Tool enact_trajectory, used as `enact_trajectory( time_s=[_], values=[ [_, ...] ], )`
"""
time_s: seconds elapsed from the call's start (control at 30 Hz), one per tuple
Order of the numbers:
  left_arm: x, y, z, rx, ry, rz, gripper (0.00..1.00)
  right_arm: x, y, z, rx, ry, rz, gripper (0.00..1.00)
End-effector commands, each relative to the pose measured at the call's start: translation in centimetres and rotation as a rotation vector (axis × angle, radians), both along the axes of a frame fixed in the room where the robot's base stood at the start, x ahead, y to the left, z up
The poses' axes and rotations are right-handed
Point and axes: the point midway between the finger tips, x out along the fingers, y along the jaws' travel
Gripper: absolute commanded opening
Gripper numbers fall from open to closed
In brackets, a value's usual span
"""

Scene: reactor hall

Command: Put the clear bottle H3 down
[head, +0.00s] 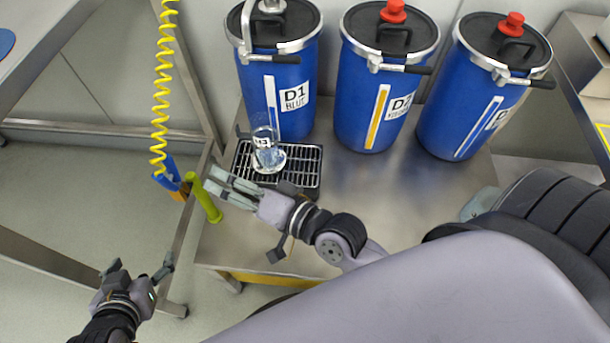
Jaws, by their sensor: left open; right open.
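The clear bottle H3 (268,152) stands upright on the black-framed metal grate (302,166). Its label is partly readable through the clear wall. My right gripper (211,180) is open and empty, in front of the bottle and grate in the picture, with its fingers pointing left. A small gap shows between its fingers and the bottle's base. My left gripper (140,268) is open and empty at the lower left, over the floor and away from the bench.
Blue drums D1 (255,85) and D2 (350,110), plus a third blue drum (450,115), stand along the back of the steel bench (385,195). A yellow coiled hose (158,95) hangs at left. A yellow-green cylinder (206,201) is at the bench's left edge. Bench right of the grate is clear.

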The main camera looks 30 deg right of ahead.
Motion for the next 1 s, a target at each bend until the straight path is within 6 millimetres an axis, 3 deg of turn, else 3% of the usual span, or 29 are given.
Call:
enact_trajectory(
  time_s=[0.03,0.13,0.2,0.33,0.5,1.0],
  values=[
    [0.0,0.0,0.0,0.000,0.000,0.000,0.74,-0.3,-1.5,-1.3,-0.214,-0.001,0.022,0.64],
    [0.0,0.0,0.0,0.000,-0.001,0.000,0.74,-1.3,-5.2,-4.1,-0.600,0.031,0.068,0.64],
    [0.0,0.0,0.0,0.000,-0.001,0.000,0.74,-2.1,-7.9,-5.5,-0.806,0.071,0.096,0.64],
    [0.0,0.0,0.0,0.000,-0.001,0.000,0.74,-3.3,-11.6,-6.9,-1.043,0.137,0.135,0.64],
    [0.0,0.0,0.0,-0.001,-0.001,-0.001,0.74,-4.0,-13.1,-7.3,-1.130,0.172,0.154,0.64],
    [0.0,-0.1,0.1,0.000,-0.003,-0.003,0.74,-3.9,-13.0,-7.4,-1.124,0.170,0.154,0.64]
  ],
)
